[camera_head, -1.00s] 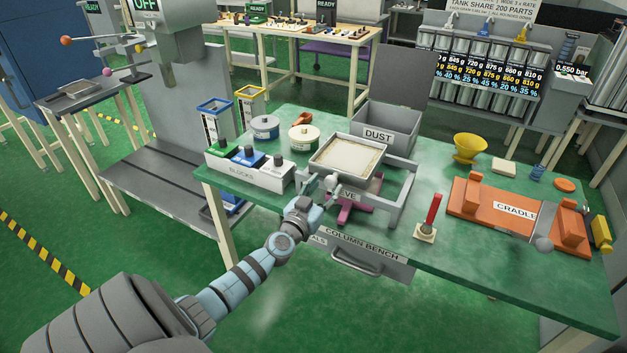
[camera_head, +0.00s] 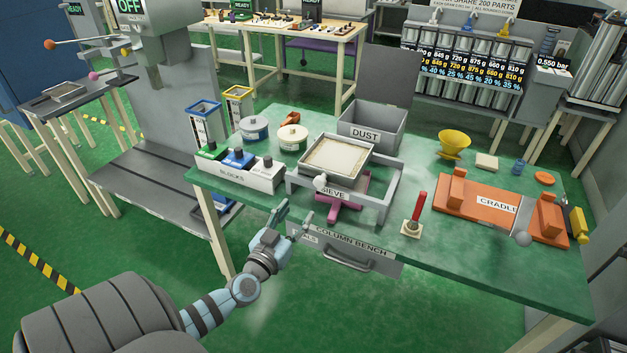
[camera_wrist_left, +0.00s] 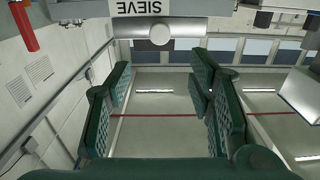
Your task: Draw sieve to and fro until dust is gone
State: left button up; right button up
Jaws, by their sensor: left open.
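The sieve (camera_head: 335,157) is a square grey-framed tray with a pale cream layer over its bottom. It sits in a grey stand (camera_head: 377,208) labelled SIEVE, above a magenta cross-shaped part (camera_head: 345,207). A pale round knob (camera_head: 320,182) is on its front; the knob also shows in the left wrist view (camera_wrist_left: 160,33). My left gripper (camera_head: 296,213) is open and empty, in front of and below the knob, near the bench's front edge. In the left wrist view its green-padded fingers (camera_wrist_left: 163,88) stand apart with nothing between them. My right gripper is not seen.
A grey DUST bin (camera_head: 366,135) stands behind the sieve. The BLOCKS rack (camera_head: 235,170) is to the left. A red-handled tool (camera_head: 416,212) and the orange CRADLE (camera_head: 492,203) are to the right. A drawer handle (camera_head: 347,260) juts from the bench front.

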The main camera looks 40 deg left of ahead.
aim_at(318, 183)
pick_arm(q)
jog(key=b+x, duration=0.1)
jog(key=x, duration=0.3)
jog(key=b+x, duration=0.1)
jog(key=x, duration=0.3)
jog(key=b+x, duration=0.1)
jog(key=x, duration=0.3)
jog(key=shift+w+f+b, duration=0.3)
jog(key=shift+w, duration=0.05)
jog(key=shift+w+a+r, duration=0.1)
jog(key=shift+w, duration=0.2)
grip_shut()
